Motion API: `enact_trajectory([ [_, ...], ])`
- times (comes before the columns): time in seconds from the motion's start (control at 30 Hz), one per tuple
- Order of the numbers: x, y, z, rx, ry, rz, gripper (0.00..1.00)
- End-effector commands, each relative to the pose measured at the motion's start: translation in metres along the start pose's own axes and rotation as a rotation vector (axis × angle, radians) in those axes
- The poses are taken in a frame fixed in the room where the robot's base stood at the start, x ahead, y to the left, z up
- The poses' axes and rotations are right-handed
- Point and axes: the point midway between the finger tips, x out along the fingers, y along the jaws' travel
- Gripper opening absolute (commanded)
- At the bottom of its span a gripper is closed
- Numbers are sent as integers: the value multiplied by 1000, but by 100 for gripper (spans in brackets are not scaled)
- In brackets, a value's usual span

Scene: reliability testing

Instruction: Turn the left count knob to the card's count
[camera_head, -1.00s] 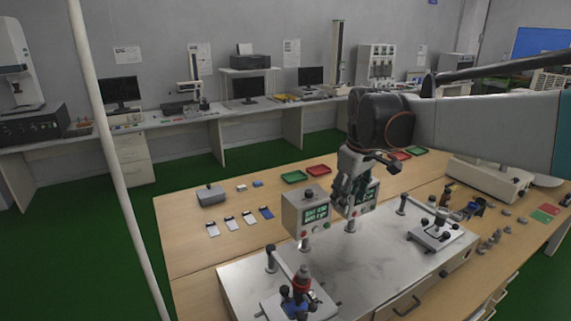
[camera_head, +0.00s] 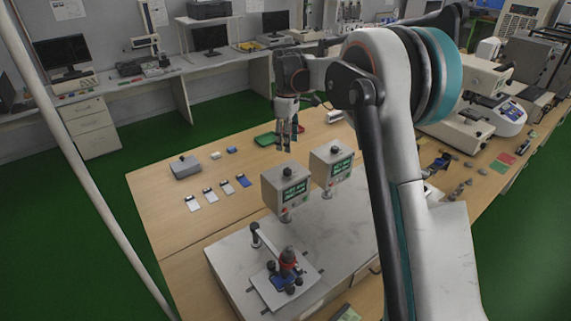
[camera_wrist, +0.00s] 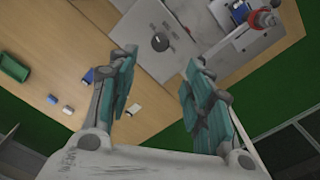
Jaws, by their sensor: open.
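The left counter box (camera_head: 278,197) is grey with a lit green display; its dark count knob (camera_head: 288,171) is on top. A second similar box (camera_head: 331,174) stands to its right. My gripper (camera_head: 287,150) hangs fingers-down above and behind the left box, open and empty, apart from the knob. In the wrist view, a dark round knob (camera_wrist: 160,42) on a grey box top (camera_wrist: 147,27) shows beyond the gap between my open fingers (camera_wrist: 162,62). Three white-and-dark cards, such as one (camera_head: 193,203), and a blue card (camera_head: 243,181) lie left of the box. Their writing is too small to read.
A test fixture with a red part (camera_head: 287,256) stands in front of the left box. A grey case (camera_head: 185,167) and a green tray (camera_head: 265,140) lie on the wooden table. My arm hides part of the right side.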

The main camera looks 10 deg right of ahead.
Motion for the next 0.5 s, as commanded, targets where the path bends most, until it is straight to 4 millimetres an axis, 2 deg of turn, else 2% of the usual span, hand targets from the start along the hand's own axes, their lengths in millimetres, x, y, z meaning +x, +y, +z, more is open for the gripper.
enact_trajectory([
  [0.3,63,0,0,1,0,1,46],
  [0.5,95,0,0,1,1,1,46],
])
